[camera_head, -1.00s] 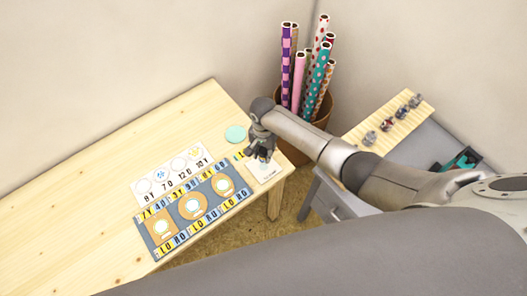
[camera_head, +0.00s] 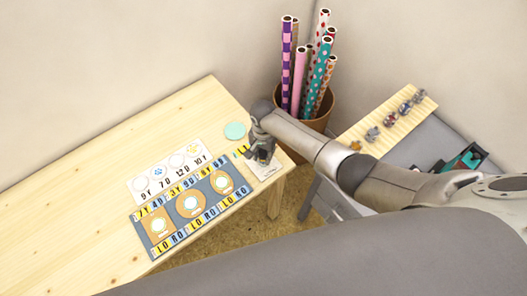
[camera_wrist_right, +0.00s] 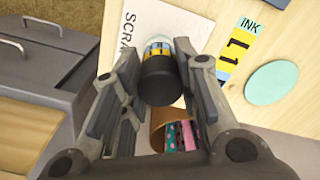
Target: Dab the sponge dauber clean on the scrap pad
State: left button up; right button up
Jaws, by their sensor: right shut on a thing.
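My right gripper (camera_head: 262,158) is over the white scrap pad (camera_head: 268,174) at the right end of the wooden table. In the right wrist view, the gripper (camera_wrist_right: 163,62) is shut on the sponge dauber (camera_wrist_right: 160,80), with its fingers on either side. The dauber has a thick dark handle and a yellow, blue and white band at its far end. That end points at the scrap pad (camera_wrist_right: 172,22), which has "SCRA" legible. The sponge face is hidden, and I cannot tell whether it touches the pad. My left gripper is not in view.
A mint-green disc (camera_head: 234,131) lies behind the pad. A white stamped card (camera_head: 150,185) and a blue-grey board (camera_head: 150,228) with tan pieces lie to the left. A pot (camera_head: 318,122) of patterned rolls stands behind. Small stamps line a wooden board (camera_head: 385,131) at right. The table's left is clear.

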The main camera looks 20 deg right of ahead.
jog(key=shift+f+b, duration=0.4)
jog(key=shift+f, duration=0.4)
dwell(0.6)
dwell(1.4)
jog(key=shift+p, duration=0.35)
jog(key=shift+r+p, duration=0.6)
